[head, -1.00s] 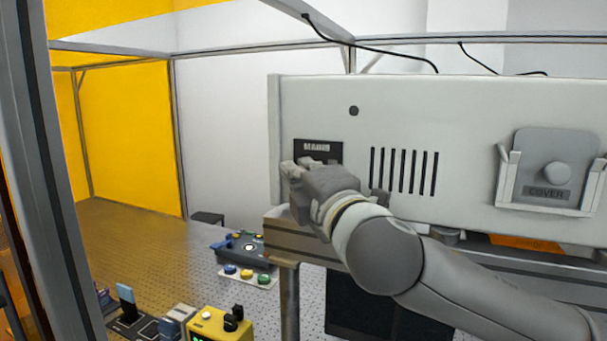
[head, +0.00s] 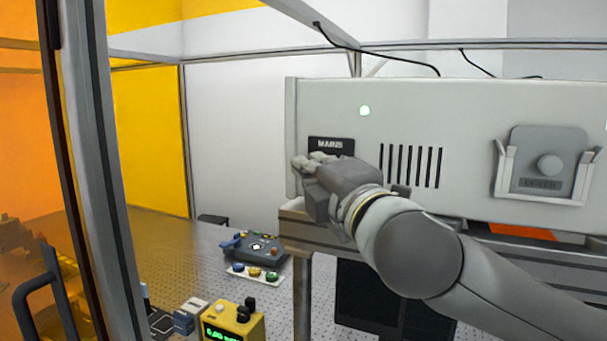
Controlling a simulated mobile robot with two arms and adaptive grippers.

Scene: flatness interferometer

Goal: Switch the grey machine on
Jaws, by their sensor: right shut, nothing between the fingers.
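The grey machine (head: 470,110) is a large box on a raised shelf at the right. A small round lamp (head: 365,111) on its front glows pale green-white. A black plate marked like "MAINS" (head: 331,144) sits at the left of the front panel. My right gripper (head: 308,164) is shut and empty, right in front of the lower part of this plate. It hides the switch area, and I cannot tell whether it touches it. My left gripper is not in view.
A cover plate with a round knob (head: 549,165) is on the machine's right side. Below stand a yellow box with a green display (head: 232,326) and a dark control unit (head: 255,246). A metal frame post (head: 105,150) and orange panel stand at the left.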

